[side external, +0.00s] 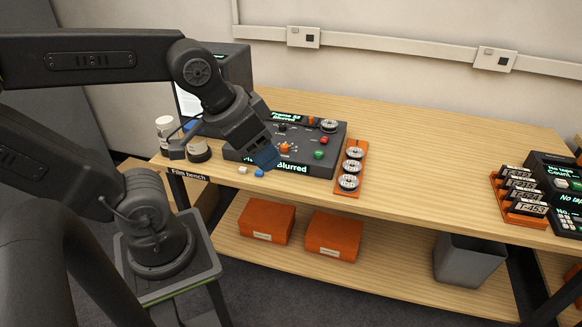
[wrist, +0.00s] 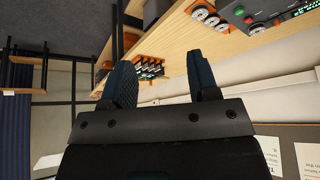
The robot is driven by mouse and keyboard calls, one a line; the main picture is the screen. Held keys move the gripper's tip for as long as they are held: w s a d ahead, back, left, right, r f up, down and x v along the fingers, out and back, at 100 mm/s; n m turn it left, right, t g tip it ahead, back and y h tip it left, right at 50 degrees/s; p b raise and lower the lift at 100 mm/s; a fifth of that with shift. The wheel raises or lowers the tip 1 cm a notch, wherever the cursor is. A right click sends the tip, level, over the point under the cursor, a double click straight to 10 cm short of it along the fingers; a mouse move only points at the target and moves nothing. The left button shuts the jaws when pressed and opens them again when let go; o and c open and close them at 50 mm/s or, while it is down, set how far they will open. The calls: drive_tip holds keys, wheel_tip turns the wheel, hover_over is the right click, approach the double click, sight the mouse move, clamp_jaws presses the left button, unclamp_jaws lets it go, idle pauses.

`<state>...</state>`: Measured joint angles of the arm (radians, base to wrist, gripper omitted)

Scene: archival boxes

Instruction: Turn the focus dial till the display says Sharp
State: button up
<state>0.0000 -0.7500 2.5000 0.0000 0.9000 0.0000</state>
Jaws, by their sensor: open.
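A dark grey film console (side external: 240,153) sits on the wooden bench in the side view. Its front display (side external: 292,168) reads "Blurred", and the upper display (side external: 286,117) also seems to read "Blurred". An orange dial (side external: 285,148) is on its top face, and I take it for the focus dial. My gripper (side external: 266,157) hangs over the front left of the console, apart from the dial as far as I can tell. In the wrist view my gripper (wrist: 160,85) is open with nothing between its fingers. The console shows upside down at that view's upper right edge.
An orange rack of reels (side external: 364,145) stands right of the console. White canisters (side external: 165,128) and small white and blue pieces (side external: 259,173) lie to the left and front. Orange boxes (side external: 334,234) are on the lower shelf. The bench's middle right (side external: 430,165) is clear.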

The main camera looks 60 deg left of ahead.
drive_tip(key=n+g, duration=0.6)
drive_tip(key=n, duration=0.2)
hover_over(285, 145)
wheel_tip(285, 145, down, 11)
wheel_tip(285, 145, down, 13)
drive_tip(key=shift+s+d+f, duration=0.1)
drive_tip(key=shift+d+f, duration=0.05)
drive_tip(key=shift+f, duration=0.05)
drive_tip(key=shift+c, duration=0.4)
drive_tip(key=c, duration=0.8)
drive_tip(key=shift+m, duration=0.3)
drive_tip(key=shift+c, duration=0.2)
